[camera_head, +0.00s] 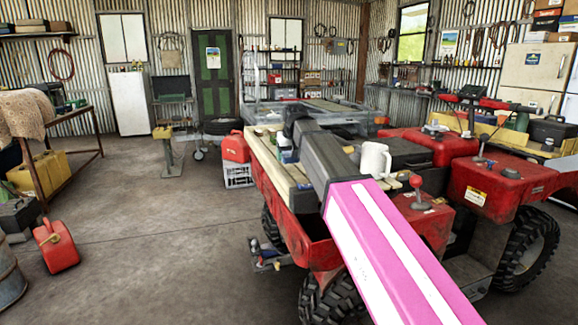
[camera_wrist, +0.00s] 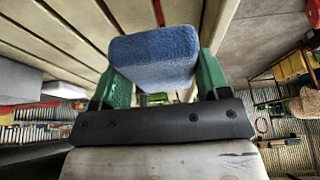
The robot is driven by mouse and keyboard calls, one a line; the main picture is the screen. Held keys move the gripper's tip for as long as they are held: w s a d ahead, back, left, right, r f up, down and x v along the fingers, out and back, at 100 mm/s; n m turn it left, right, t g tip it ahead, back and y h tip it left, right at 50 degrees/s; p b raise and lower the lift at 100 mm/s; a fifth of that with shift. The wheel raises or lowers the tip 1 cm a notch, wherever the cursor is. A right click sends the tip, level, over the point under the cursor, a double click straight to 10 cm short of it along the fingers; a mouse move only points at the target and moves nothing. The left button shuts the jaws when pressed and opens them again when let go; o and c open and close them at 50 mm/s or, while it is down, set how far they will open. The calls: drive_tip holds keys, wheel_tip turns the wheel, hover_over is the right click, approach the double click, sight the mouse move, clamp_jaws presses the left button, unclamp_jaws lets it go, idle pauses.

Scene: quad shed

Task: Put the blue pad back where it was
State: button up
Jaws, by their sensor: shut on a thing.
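The blue pad (camera_wrist: 153,58) is a soft, fuzzy block in the middle of the wrist view. My gripper (camera_wrist: 160,78) is shut on it, with a green finger against each side. Pale wooden slats (camera_wrist: 55,30) fill the upper left behind the pad, and the pad appears close to them; I cannot tell whether it touches. In the head view these slats form the rack (camera_head: 270,160) of a red quad (camera_head: 285,210). My dark and pink arm reaches over the quad and hides most of the gripper and pad there.
A red fuel can (camera_head: 56,246) stands at far left, near a workbench (camera_head: 85,150). The concrete floor between is mostly clear.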

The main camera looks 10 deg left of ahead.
sight(289, 172)
drive_tip(key=shift+w+f, duration=0.15)
drive_tip(key=shift+w, duration=0.1)
drive_tip(key=shift+f, duration=2)
drive_tip(key=shift+f, duration=0.1)
drive_tip(key=o, duration=0.6)
drive_tip(key=v, duration=1.2)
